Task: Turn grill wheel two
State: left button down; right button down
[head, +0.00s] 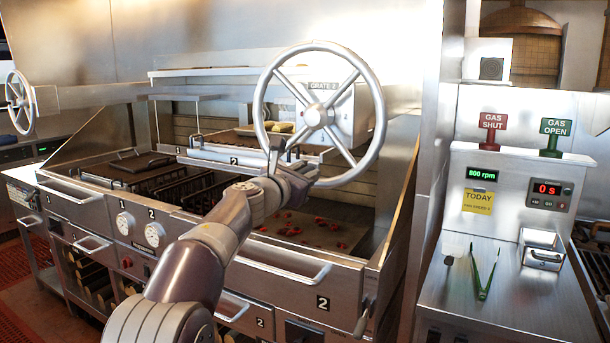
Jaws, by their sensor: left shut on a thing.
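The large silver spoked wheel (317,116) stands upright in front of a box marked GRATE 2 (324,86). My left arm reaches up from the lower middle, and my left gripper (281,160) is at the lower left of the wheel's rim, shut on it. The fingertips are partly hidden by the wrist. A grate marked 2 (233,161) sits raised behind the gripper, with food on it. My right gripper is not in view.
Another wheel (19,102) is at the far left. Below are two white knobs (154,234) and a drawer handle (283,273). Glowing red coals (306,235) lie in the open firebox. A steel counter (512,300) with green tongs (486,275) stands at the right.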

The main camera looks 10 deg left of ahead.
pick_arm(q)
jog(key=shift+s+a+r, duration=0.1)
jog(key=shift+r, duration=0.25)
jog(key=c, duration=1)
grip_release()
jog(key=shift+o, duration=0.8)
jog(key=shift+w+f, duration=0.2)
jog(key=shift+s, duration=0.1)
jog(key=shift+s+a+f+b, duration=0.1)
jog(key=shift+s+f+b, duration=0.05)
jog(key=shift+s+b, duration=0.2)
jog(key=b+v, duration=0.4)
jog(key=v, duration=0.8)
